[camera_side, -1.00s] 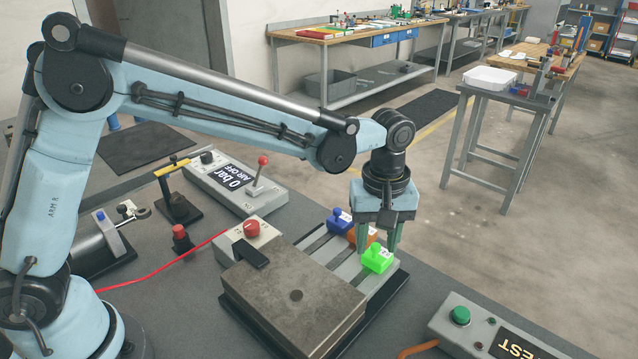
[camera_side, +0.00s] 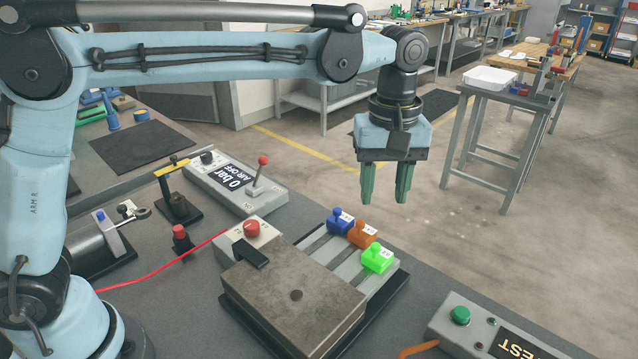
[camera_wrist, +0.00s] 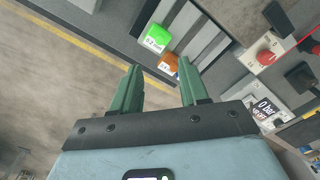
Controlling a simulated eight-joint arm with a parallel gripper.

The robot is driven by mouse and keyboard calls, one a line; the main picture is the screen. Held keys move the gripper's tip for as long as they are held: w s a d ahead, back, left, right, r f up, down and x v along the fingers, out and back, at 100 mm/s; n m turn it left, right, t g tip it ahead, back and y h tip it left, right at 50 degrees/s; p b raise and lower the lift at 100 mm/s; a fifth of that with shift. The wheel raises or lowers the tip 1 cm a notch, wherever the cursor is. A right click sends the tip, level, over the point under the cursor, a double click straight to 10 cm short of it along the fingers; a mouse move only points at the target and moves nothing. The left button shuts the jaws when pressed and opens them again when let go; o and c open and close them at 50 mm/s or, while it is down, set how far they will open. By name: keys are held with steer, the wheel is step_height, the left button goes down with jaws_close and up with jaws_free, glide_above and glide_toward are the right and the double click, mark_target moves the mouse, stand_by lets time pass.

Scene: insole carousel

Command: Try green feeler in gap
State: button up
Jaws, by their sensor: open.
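The green feeler (camera_side: 377,258) is a bright green block with a knob and a white label. It sits at the near end of a row on the grey slotted rack. It also shows in the wrist view (camera_wrist: 156,38), ahead of the fingertips. The fingers also show in the wrist view (camera_wrist: 158,80). Dark slots (camera_side: 318,240) run from the feelers towards the flat metal block (camera_side: 292,290). I cannot tell which opening is the gap.
An orange feeler (camera_side: 362,235) and a blue feeler (camera_side: 340,221) stand beside the green one. An air panel with a lever (camera_side: 235,183) stands behind. A TEST box (camera_side: 470,325) sits front right.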

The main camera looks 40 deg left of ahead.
steer(key=shift+r, duration=0.8)
steer(key=s+a+f+m+t, duration=0.3)
steer(key=s+a, duration=0.3)
steer(key=a, duration=0.3)
steer(key=s+a+f+m+t, duration=0.3)
steer(key=s+a+m, duration=0.3)
steer(key=a, duration=0.3)
steer(key=shift+s+a+t, duration=0.25)
steer(key=shift+s+t, duration=0.35)
steer(key=shift+s, duration=0.05)
steer(key=shift+r, duration=0.1)
